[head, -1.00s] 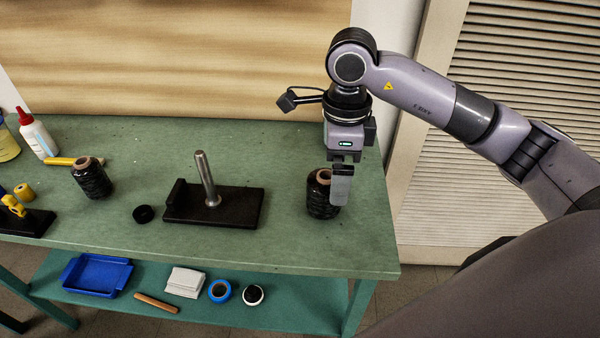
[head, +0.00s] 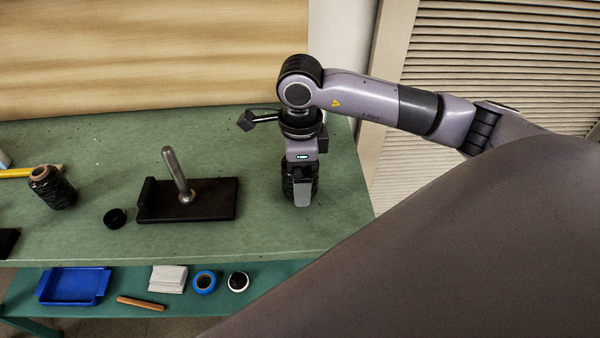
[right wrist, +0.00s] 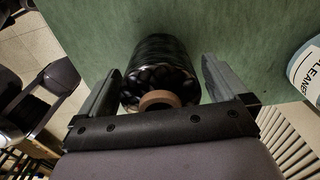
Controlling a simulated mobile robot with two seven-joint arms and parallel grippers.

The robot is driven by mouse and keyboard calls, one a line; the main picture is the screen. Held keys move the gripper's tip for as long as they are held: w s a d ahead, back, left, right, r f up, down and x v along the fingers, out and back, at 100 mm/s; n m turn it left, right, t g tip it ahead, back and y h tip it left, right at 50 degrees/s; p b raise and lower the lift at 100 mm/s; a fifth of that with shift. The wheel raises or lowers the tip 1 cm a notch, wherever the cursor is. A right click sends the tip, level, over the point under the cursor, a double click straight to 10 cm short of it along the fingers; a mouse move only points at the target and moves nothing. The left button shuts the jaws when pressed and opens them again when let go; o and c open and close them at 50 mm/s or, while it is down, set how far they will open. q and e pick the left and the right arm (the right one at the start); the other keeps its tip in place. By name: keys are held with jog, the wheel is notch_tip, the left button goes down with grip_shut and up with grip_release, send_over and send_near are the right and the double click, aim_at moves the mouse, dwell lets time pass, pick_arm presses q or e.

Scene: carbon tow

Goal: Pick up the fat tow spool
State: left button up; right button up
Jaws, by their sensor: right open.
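A black tow spool with a brown core (right wrist: 155,75) stands on the green bench near its right end. In the head view this spool (head: 287,184) is mostly hidden behind my right gripper (head: 302,198). In the right wrist view the open fingers of my right gripper (right wrist: 160,72) are on either side of the spool, with a gap showing on the right; contact on the left is unclear. A second black spool (head: 52,188) stands on the bench at the left. My left gripper is out of view.
A dark base with an upright metal post (head: 178,172) stands mid-bench, a black ring (head: 115,218) beside it. The lower shelf holds a blue tray (head: 75,286), a white cloth (head: 168,279) and tape rolls (head: 204,282). A cleaner bottle (right wrist: 306,72) shows in the wrist view.

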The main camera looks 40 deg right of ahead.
jog(key=c, duration=1.2)
jog(key=shift+o, duration=0.2)
jog(key=shift+r, duration=0.2)
